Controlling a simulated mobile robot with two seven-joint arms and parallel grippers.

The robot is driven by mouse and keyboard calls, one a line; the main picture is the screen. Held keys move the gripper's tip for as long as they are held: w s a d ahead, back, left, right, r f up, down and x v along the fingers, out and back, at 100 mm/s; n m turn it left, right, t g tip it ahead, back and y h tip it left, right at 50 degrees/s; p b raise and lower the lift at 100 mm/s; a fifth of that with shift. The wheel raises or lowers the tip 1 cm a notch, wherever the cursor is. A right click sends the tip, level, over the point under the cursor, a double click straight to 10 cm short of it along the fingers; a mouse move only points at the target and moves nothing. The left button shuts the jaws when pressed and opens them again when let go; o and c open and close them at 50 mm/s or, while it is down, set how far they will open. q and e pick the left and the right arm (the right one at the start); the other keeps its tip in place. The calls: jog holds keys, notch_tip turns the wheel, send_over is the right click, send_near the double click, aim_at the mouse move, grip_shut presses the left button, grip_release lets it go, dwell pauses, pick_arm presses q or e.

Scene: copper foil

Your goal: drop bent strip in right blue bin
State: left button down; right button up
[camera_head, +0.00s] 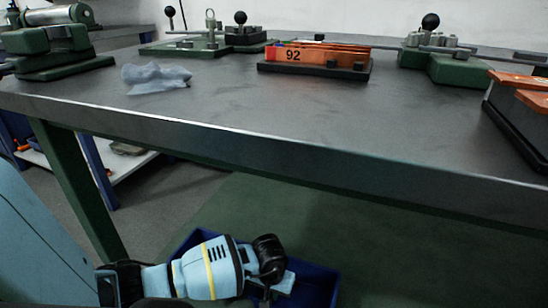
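A dark blue bin (318,286) stands low on the floor side, below the table's front edge, at the bottom middle. My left arm comes in from the bottom left, and its gripper (272,284) is over or inside this bin. The wrist and dark joint hide the fingers, so I cannot tell whether it is open or shut. The bent strip is not visible. Only one bin of this kind shows clearly, and its near part is cut by the frame. My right gripper is not in view.
The grey table (250,110) spans the view above the bin. A green table leg (80,185) stands at left.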

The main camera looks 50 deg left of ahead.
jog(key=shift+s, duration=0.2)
pick_arm(q)
jog(key=c, duration=2.1)
grip_release()
jog(key=shift+f, duration=0.2)
jog(key=shift+c, duration=0.2)
jog(key=o, duration=0.5)
jog(key=shift+c, duration=0.2)
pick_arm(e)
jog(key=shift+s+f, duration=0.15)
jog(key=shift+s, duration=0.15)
pick_arm(q)
jog(key=shift+r, duration=0.15)
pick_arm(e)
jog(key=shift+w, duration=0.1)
